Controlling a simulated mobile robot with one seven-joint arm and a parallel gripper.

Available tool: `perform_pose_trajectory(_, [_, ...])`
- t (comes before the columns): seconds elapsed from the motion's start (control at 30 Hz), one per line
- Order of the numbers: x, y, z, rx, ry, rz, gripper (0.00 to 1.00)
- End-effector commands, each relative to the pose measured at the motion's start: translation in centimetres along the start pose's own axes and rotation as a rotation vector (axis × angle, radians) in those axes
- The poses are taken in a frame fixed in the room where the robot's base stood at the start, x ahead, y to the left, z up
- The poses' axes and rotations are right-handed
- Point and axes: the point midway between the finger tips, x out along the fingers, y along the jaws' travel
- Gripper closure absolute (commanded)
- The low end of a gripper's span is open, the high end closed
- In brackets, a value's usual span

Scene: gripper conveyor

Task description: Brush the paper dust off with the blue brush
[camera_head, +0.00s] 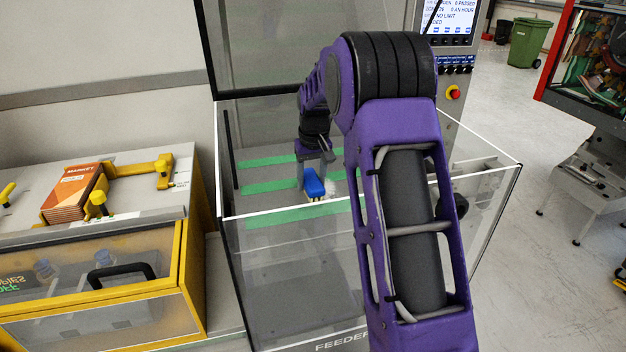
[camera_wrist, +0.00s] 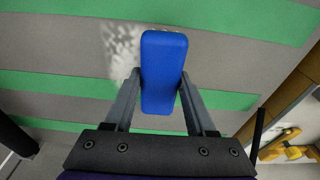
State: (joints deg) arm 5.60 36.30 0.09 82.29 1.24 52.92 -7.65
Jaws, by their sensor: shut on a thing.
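The blue brush (camera_head: 314,184) is in my gripper (camera_head: 316,166), inside the clear-walled feeder box. In the wrist view the brush (camera_wrist: 163,70) is upright in the picture between the two fingers of my gripper (camera_wrist: 162,84), which are shut on its sides. Yellowish bristles show under it in the head view. A pale patch of paper dust (camera_wrist: 122,48) lies on the grey and green striped surface just left of the brush in the wrist view. In the head view the dust (camera_head: 331,188) shows partly at the brush's right. Whether the bristles touch the surface is unclear.
Clear walls with a white rim (camera_head: 270,214) surround the striped bed (camera_head: 268,187). My arm hides the box's right part. At left, a stack of orange booklets (camera_head: 75,192) sits among yellow clamps (camera_head: 150,172). A control panel with a red button (camera_head: 453,92) stands behind.

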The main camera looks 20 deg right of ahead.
Motion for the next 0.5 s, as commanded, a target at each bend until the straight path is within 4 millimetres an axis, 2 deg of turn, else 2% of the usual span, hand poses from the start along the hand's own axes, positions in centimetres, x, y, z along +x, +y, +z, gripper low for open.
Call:
perform_pose_trajectory(0.2, [0.3, 0.0, -2.0, 0.0, 0.001, 0.0, 0.89])
perform_pose_trajectory(0.5, [0.7, 0.1, -3.0, 0.0, 0.0, 0.0, 0.89])
